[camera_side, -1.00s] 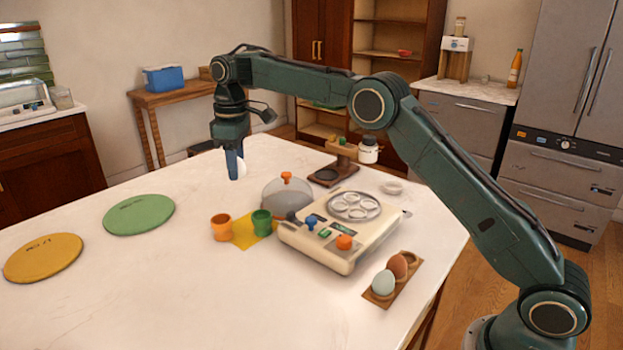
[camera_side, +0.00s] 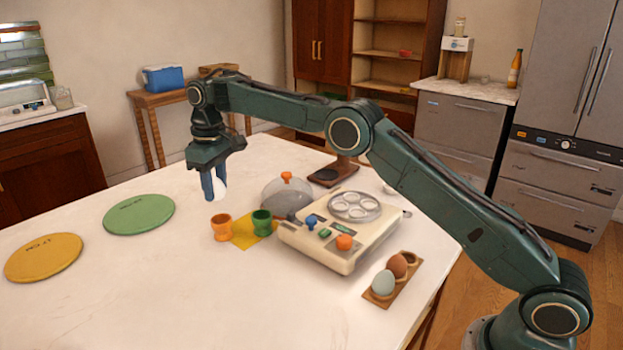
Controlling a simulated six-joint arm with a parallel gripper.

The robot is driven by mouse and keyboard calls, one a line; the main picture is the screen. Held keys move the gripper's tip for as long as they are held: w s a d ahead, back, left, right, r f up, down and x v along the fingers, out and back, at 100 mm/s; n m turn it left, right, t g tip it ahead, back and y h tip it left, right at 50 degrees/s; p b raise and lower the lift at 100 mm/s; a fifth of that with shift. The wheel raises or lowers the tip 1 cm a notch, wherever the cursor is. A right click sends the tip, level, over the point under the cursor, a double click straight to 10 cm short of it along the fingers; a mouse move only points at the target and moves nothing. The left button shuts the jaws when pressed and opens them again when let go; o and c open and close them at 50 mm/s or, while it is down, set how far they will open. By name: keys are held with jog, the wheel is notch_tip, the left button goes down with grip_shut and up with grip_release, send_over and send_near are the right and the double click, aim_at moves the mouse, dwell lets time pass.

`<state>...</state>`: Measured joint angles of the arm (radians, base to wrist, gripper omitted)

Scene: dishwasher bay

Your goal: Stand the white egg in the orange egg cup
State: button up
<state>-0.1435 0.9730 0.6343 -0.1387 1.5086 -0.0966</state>
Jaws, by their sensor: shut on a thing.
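The white egg (camera_side: 220,189) is held between the blue fingers of my gripper (camera_side: 214,188), partly hidden by them. My gripper points down and is shut on the egg, above the table and a little behind the orange egg cup. The orange egg cup (camera_side: 221,228) stands upright on the table at the left edge of a yellow mat. Its opening faces up. The egg and the cup are apart.
A green egg cup (camera_side: 262,223) stands right of the orange one on the yellow mat (camera_side: 241,240). A clear dome (camera_side: 287,199) and an egg cooker (camera_side: 340,235) stand further right. A wooden holder (camera_side: 407,281) bears two eggs. Green (camera_side: 139,214) and yellow (camera_side: 43,257) discs lie left.

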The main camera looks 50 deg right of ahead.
jog(key=shift+f, duration=2.55)
jog(key=shift+f, duration=0.65)
dwell(0.8)
jog(key=o, duration=1)
jog(key=s+d+r+m+t, duration=0.1)
jog(key=s+d+r, duration=0.2)
jog(key=s+r, duration=0.65)
jog(key=s+d+r+m+t, duration=0.1)
jog(key=s+d+r, duration=0.2)
jog(key=s+r, duration=0.65)
jog(key=s+d+f+t, duration=0.1)
jog(key=s, duration=0.7)
jog(key=s+d+f+m+t, duration=0.1)
jog(key=s, duration=0.8)
jog(key=s+d+f+m+t, duration=0.1)
jog(key=s+d+f, duration=0.1)
jog(key=s, duration=0.7)
jog(key=shift+s, duration=0.1)
